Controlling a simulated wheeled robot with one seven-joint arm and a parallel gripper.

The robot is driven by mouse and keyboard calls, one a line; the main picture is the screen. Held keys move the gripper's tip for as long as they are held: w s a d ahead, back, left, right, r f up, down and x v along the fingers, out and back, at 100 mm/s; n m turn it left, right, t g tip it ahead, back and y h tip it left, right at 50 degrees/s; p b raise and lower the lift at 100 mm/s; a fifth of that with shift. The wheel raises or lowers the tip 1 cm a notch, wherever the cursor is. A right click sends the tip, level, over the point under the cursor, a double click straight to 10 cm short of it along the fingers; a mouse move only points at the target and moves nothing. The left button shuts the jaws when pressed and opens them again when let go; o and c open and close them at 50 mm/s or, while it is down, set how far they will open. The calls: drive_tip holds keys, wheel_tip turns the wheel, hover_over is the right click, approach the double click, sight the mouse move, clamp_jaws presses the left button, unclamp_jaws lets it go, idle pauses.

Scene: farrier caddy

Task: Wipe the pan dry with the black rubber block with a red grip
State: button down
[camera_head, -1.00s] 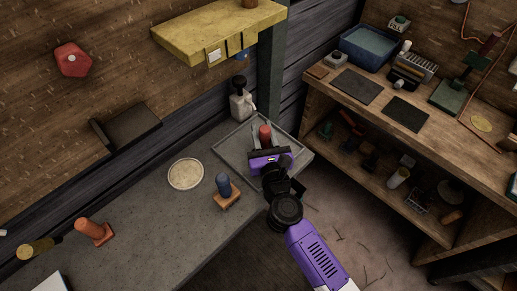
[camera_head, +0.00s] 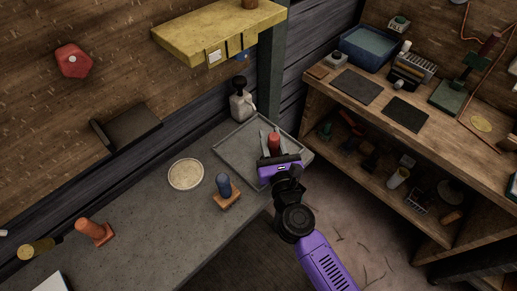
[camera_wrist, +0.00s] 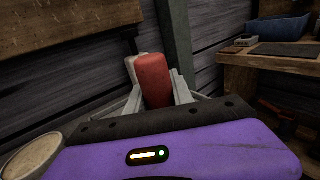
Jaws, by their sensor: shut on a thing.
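The pan is a shallow grey rectangular tray (camera_head: 236,151) at the corner of the grey bench in the head view. My gripper (camera_head: 274,144) is over the right part of the pan, its fingers shut on the red grip (camera_head: 274,138) of the block. In the wrist view the red grip (camera_wrist: 152,78) stands upright between my gripper's two grey fingers (camera_wrist: 158,92). The black rubber part below the grip is hidden behind my gripper, so I cannot tell whether it touches the pan floor.
A blue-handled block (camera_head: 224,186) with a wooden base and a round pale dish (camera_head: 186,174) stand left of the pan. A spray bottle (camera_head: 241,102) stands behind it. An orange-handled block (camera_head: 94,231) is farther left. A yellow shelf (camera_head: 219,32) hangs above.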

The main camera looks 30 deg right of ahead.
idle(0.4)
wheel_tip(320, 180, up, 6)
drive_tip(key=p, duration=0.6)
idle(0.5)
drive_tip(key=shift+s+a+n+y, duration=0.8)
drive_tip(key=shift+a+n+y, duration=0.9)
drive_tip(key=shift+a+y, duration=1.25)
drive_tip(key=shift+t+h, duration=0.3)
drive_tip(key=shift+h, duration=0.15)
drive_tip(key=shift+s+d+f, duration=0.3)
drive_tip(key=shift+s+f, duration=0.05)
drive_tip(key=shift+s, duration=0.55)
drive_tip(key=shift+s+d+f, duration=0.25)
drive_tip(key=shift+s+f, duration=0.05)
drive_tip(key=shift+s, duration=0.55)
drive_tip(key=shift+s+d+f, duration=0.3)
drive_tip(key=shift+s+f, duration=0.05)
drive_tip(key=shift+s, duration=0.55)
